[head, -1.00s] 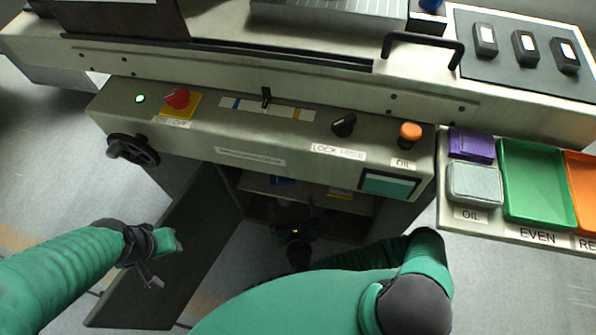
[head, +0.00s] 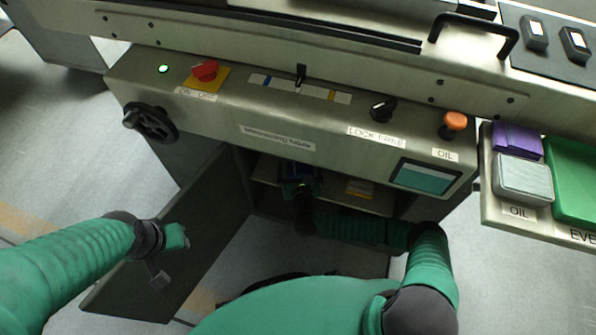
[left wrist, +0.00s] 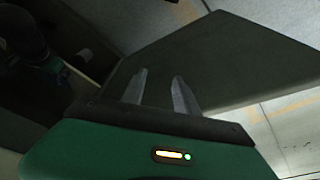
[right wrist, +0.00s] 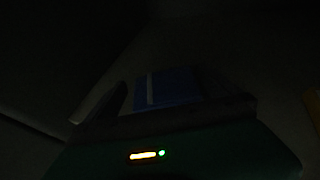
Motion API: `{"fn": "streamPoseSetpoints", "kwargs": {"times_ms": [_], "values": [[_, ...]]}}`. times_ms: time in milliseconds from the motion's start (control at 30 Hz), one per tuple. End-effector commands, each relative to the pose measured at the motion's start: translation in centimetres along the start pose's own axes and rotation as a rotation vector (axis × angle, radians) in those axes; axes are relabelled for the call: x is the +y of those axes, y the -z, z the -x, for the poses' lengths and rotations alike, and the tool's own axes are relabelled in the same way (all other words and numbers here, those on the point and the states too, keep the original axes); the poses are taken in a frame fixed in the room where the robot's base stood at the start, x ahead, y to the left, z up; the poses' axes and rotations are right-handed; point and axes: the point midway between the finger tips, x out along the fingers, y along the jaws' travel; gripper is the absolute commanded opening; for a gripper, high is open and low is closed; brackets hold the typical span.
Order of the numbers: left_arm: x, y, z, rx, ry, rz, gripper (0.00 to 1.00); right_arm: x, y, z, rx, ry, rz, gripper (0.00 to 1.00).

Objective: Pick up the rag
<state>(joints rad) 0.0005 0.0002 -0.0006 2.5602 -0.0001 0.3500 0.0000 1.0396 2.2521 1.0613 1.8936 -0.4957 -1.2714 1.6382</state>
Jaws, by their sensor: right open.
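A blue cloth-like piece with a pale stripe, which looks like the rag (right wrist: 172,88), lies on the dark shelf inside the open cabinet. In the head view the rag (head: 297,169) shows only as a small blue patch. My right gripper (head: 300,186) reaches into the cabinet just in front of it. In the right wrist view the fingers are open and the rag lies ahead, between them; contact cannot be told in the dark. My left gripper (head: 170,258) is open and empty by the cabinet door; its two parted fingers (left wrist: 160,92) show in the left wrist view.
The cabinet door (head: 190,235) hangs open at the left. A yellow item (head: 359,188) lies on the shelf (head: 340,199) to the right. The control panel (head: 215,110) overhangs the opening. A grey box (head: 522,178) sits in a tray at the right.

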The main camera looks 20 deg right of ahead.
Motion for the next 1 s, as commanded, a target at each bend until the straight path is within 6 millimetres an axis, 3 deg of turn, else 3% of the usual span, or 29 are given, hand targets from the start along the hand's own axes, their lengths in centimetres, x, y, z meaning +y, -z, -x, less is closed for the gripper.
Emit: {"fn": "streamPoseSetpoints", "kwargs": {"times_ms": [67,567,800,1000], "values": [[0.0,0.0,0.1,0.001,0.0,-0.001,0.36,-0.1,-0.1,0.0,0.0,0.0,0.0,1.0],[0.0,0.0,0.1,0.001,0.0,-0.001,0.36,0.1,0.0,0.1,0.0,0.0,0.002,0.36],[0.0,0.1,0.4,0.0,0.0,-0.001,0.36,0.1,-0.4,0.2,-0.001,0.0,0.002,0.36],[0.0,0.5,1.9,0.0,0.0,-0.001,0.36,0.1,-2.5,1.0,-0.001,0.0,0.002,0.36]]}}
